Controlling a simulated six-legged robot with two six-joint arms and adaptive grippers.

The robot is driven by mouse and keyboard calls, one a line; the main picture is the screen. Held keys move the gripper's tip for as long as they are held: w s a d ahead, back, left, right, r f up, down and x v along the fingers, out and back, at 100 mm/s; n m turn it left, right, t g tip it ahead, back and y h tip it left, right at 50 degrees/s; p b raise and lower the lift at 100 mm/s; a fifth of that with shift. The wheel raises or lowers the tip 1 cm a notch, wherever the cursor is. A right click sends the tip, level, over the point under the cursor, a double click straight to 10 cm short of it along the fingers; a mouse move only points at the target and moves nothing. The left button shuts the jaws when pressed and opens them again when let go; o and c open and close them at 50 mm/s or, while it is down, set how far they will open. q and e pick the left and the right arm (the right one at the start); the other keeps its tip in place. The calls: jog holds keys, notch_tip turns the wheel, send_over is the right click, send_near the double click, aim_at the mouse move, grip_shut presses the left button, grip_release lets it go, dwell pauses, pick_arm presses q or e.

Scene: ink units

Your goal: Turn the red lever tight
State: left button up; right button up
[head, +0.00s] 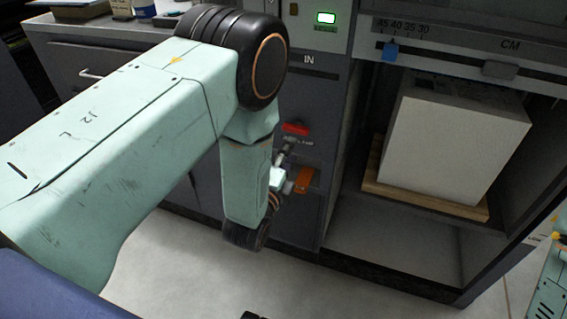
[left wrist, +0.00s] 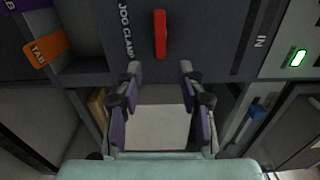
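The red lever (head: 295,129) is on the dark cabinet front, below the IN label, in the head view. In the left wrist view the red lever (left wrist: 160,34) stands beside the JOG CLAMP lettering, just beyond the fingertips. My left gripper (head: 286,152) is partly hidden behind my arm and is close to the lever. In the left wrist view my left gripper (left wrist: 160,70) is open, with its fingers apart and nothing between them. The lever lies roughly in line with the gap. My right gripper is not in view; only part of my right arm shows at the right edge.
An orange tab (head: 304,180) sits just below the lever; the left wrist view shows its TAB label (left wrist: 47,47). A white block (head: 440,145) on a wooden board (head: 420,198) fills the bay at right. A green-lit display (head: 326,18) is above.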

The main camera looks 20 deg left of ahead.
pick_arm(q)
jog(key=s, duration=0.3)
jog(key=shift+s, duration=0.3)
jog(key=s+a+f+n+g+p, duration=0.1)
jog(key=s+a+f+n+g, duration=0.2)
jog(key=s+f+n+g, duration=0.85)
jog(key=s+a+f+n+g+p, duration=0.1)
jog(key=s+n+g+p, duration=0.3)
jog(key=s, duration=1.9)
jog(key=a+n+g, duration=0.1)
jog(key=n+g, duration=0.1)
jog(key=n, duration=0.1)
jog(key=shift+s+y, duration=0.3)
jog(key=shift+s, duration=0.05)
